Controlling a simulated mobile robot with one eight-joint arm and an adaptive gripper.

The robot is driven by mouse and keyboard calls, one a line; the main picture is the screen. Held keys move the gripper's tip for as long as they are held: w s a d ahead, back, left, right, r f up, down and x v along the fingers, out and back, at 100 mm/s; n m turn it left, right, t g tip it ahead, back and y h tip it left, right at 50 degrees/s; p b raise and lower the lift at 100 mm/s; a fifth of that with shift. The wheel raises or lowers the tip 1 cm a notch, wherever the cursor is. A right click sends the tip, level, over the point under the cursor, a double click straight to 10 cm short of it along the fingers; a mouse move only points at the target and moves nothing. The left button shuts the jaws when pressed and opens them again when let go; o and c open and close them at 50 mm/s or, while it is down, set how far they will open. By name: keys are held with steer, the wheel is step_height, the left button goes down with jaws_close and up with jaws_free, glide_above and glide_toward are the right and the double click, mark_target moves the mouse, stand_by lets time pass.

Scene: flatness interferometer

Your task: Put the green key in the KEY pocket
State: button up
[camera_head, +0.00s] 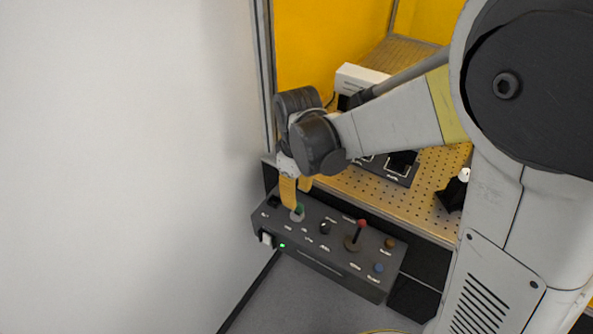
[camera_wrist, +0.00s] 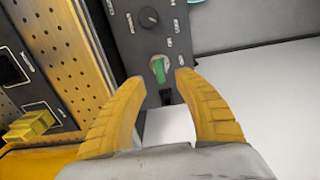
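The green key (camera_wrist: 158,70) stands in a round pale key switch on the dark control box (camera_wrist: 133,18). In the head view the key (camera_head: 298,210) shows small near the left end of the box (camera_head: 330,247). My gripper (camera_wrist: 160,82) is open, its two yellow fingers apart on either side of the key's line in the wrist view. In the head view my gripper (camera_head: 297,186) is just above the key; contact cannot be told. A dark tray with black pockets (camera_head: 402,162) is partly hidden behind my arm; I cannot read which pocket is KEY.
The box also carries a black knob (camera_head: 325,228), a red-tipped lever (camera_head: 360,231), a brown button (camera_head: 390,243) and a blue button (camera_head: 379,267). A perforated board (camera_head: 425,210) lies behind. A yellow block (camera_wrist: 30,125) shows left in the wrist view. A white wall (camera_head: 120,160) is at left.

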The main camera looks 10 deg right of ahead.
mark_target(297, 210)
step_height(297, 210, down, 5)
steer(key=shift+f+b, duration=0.2)
steer(key=shift+b, duration=0.55)
jaws_close()
steer(key=shift+r, duration=0.1)
steer(key=shift+r+p, duration=2.25)
steer(key=shift+r, duration=0.85)
steer(key=shift+w+a, duration=0.1)
